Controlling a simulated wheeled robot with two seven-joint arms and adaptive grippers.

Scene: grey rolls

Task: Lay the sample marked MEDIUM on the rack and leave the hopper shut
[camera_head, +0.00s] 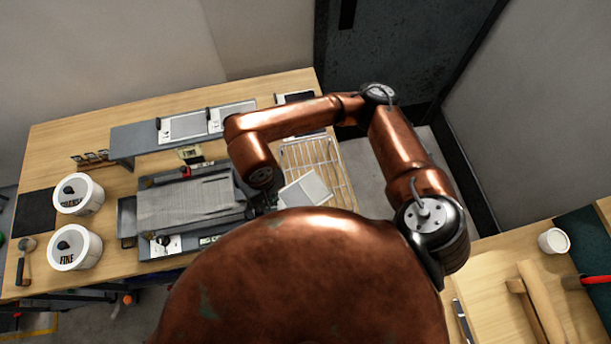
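My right arm reaches in from the right, and its dark gripper (264,201) points down between the grey machine and the wire rack (323,152). Its fingertips are partly hidden, so I cannot tell whether they are open or shut. A pale square plate (306,190) lies at an angle over the rack's near left part, right beside this gripper; I cannot tell whether it is held. No MEDIUM mark is readable on it. The grey machine (190,203) has a wide ribbed top; I cannot make out its hopper's state. My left gripper is out of view.
A white tub marked FINE (75,248) and another lidded tub (78,195) stand at the left. A grey raised shelf (135,141) with pale panels is at the back. A side table at right holds a white cup (553,241). My copper body hides the near middle.

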